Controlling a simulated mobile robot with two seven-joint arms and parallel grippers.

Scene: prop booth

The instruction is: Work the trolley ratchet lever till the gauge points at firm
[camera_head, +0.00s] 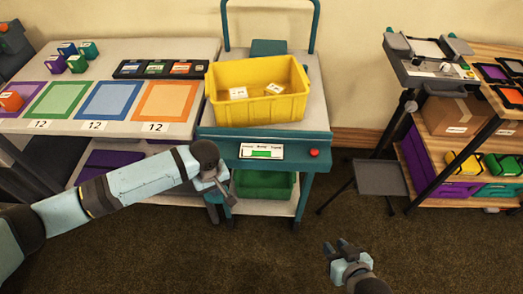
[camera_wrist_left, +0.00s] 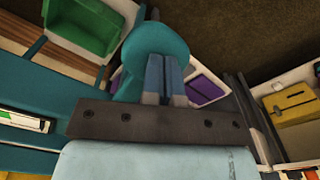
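The teal trolley (camera_head: 208,132) stands in the middle of the head view. Its gauge (camera_head: 262,151) is a white plate on the front with a green band; its small labels and pointer are too small to read. My left gripper (camera_head: 226,193) is low at the trolley's left front corner. In the left wrist view its fingers (camera_wrist_left: 166,78) are close together in front of a rounded teal part (camera_wrist_left: 150,42), perhaps the ratchet lever's end. Whether anything is pinched between them is hidden. My right gripper (camera_head: 342,247) is open and empty above the carpet, right of the trolley.
A yellow crate (camera_head: 257,110) sits on the trolley top, a green bin (camera_head: 262,184) on its lower shelf. A red button (camera_head: 314,153) is right of the gauge. A table (camera_head: 120,50) stands left; a shelf rack (camera_head: 420,180) and grey stand (camera_head: 381,178) stand right. The front carpet is clear.

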